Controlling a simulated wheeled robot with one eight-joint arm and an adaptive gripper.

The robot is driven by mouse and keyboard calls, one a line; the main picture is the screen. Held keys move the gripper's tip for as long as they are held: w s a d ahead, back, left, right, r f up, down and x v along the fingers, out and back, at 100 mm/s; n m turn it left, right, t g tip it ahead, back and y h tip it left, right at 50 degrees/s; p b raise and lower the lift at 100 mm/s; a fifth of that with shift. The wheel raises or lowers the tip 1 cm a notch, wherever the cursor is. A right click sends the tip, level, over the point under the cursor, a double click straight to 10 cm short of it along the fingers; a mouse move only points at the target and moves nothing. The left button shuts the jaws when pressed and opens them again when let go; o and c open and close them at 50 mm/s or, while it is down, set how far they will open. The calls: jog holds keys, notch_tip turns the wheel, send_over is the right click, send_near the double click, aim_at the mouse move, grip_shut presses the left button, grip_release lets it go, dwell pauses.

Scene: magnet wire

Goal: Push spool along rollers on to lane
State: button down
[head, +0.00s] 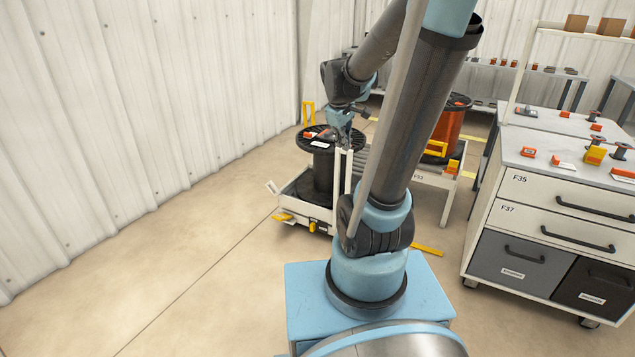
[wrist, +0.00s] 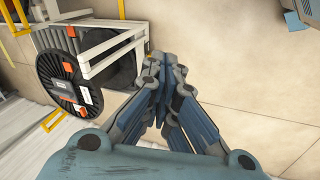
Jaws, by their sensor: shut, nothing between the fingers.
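A black spool (head: 322,170) stands upright on a low white cart (head: 291,208). Its round top flange carries orange tags and a white label. The spool also shows at the left of the wrist view (wrist: 50,85), beside white frame bars (wrist: 110,50). My gripper (head: 345,140) appears over the right side of the flange in the head view; whether it touches is unclear. In the wrist view my gripper (wrist: 163,88) is shut and empty, apart from the spool. A white-framed lane (head: 428,180) stands right of the cart, partly hidden by my arm.
An orange-wound spool (head: 449,128) with yellow brackets sits on the lane. A drawer cabinet (head: 540,215) with small parts on top stands at the right. A corrugated wall (head: 130,120) runs along the left. The floor (head: 190,270) at front left is clear.

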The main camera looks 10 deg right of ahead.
jog(key=w+a+f+n+t+h, duration=0.1)
jog(key=w+f+n, duration=0.3)
jog(key=w, duration=0.6)
jog(key=w+a+f+n, duration=0.1)
jog(key=w+f+n, duration=0.25)
jog(key=w, duration=0.65)
jog(key=w+a+f+n+t+h, duration=0.1)
jog(key=w+f+n, duration=0.25)
jog(key=w, duration=0.65)
jog(key=n+t+h, duration=0.1)
jog(key=n+t, duration=0.1)
jog(key=n, duration=0.8)
send_near(320, 181)
notch_tip(320, 181, down, 3)
jog(key=w, duration=0.1)
jog(key=shift+w+d+f, duration=0.1)
jog(key=shift+w+d, duration=0.5)
jog(key=shift+d, duration=0.25)
